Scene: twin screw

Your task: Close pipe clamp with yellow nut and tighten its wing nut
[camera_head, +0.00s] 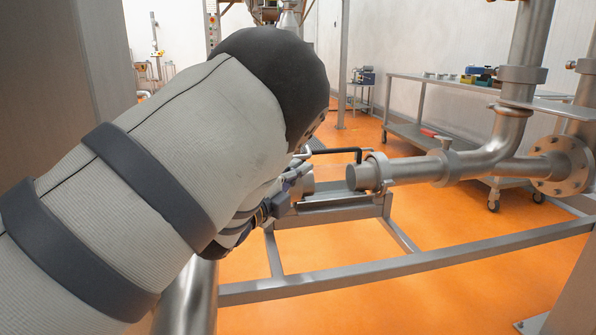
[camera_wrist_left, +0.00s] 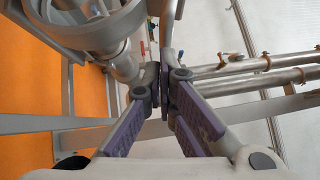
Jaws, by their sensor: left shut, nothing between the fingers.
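My left gripper (camera_wrist_left: 165,78) shows in the wrist view with its two purple-padded fingers together and nothing between them. In the head view it is partly hidden behind my left arm, left of a grey pipe's end. A ring-shaped clamp (camera_head: 380,172) sits around that pipe (camera_head: 412,168) near its end. A second clamp (camera_head: 443,167) with a tee-shaped piece on top is farther right on the pipe. I cannot make out a yellow nut, or which clamp carries it. In the wrist view, a round metal fitting (camera_wrist_left: 85,28) is at upper left. My right gripper is not in view.
A metal frame (camera_head: 400,268) stands over the orange floor, below the pipe. A wheeled cart (camera_head: 412,128) with tools is behind. A bolted flange (camera_head: 558,165) and upright pipes are at right. My arm blocks much of the left side.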

